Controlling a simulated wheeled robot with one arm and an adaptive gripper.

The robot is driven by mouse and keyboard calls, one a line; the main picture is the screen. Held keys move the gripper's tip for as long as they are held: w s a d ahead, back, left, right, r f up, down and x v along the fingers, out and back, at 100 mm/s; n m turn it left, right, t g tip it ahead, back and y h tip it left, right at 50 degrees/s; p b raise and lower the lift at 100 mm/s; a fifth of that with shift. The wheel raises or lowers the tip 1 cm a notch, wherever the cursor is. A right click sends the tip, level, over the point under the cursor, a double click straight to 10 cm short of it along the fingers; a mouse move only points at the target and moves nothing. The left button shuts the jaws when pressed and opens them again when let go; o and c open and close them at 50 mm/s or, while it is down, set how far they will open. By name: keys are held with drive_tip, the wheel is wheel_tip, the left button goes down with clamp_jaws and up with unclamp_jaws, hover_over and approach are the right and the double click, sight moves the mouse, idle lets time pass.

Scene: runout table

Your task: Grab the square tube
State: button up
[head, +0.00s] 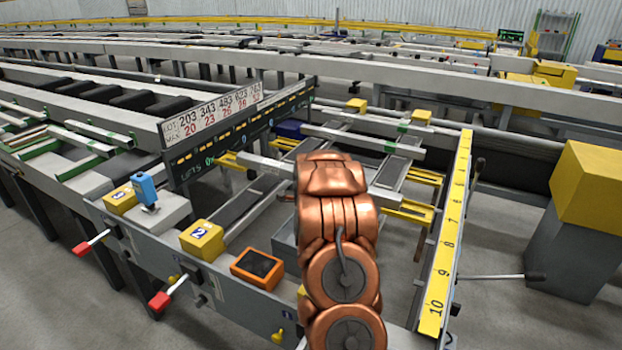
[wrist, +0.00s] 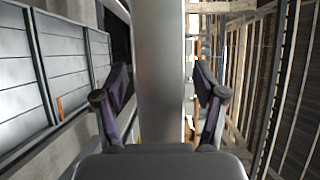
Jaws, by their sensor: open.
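A grey square tube (head: 264,166) lies across the runout table in the head view, with its middle hidden behind my copper arm. In the wrist view a long grey square tube (wrist: 160,50) runs from the top edge down to the gripper body. My gripper (wrist: 160,88) is open, one dark finger on each side of this tube. Small gaps show between the fingers and its sides, and it is not gripped. In the head view my arm hides the gripper. Another square tube (head: 352,138) with a green mark lies farther back.
A yellow numbered scale rail (head: 446,240) runs along the right. A black sign board (head: 235,128) stands to the left. An orange-framed screen (head: 257,268) and a yellow block marked 2 (head: 202,240) sit at the front. A yellow-topped grey post (head: 575,245) stands right.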

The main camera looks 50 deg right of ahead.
drive_tip(key=shift+c, duration=0.3)
clamp_jaws()
idle(0.4)
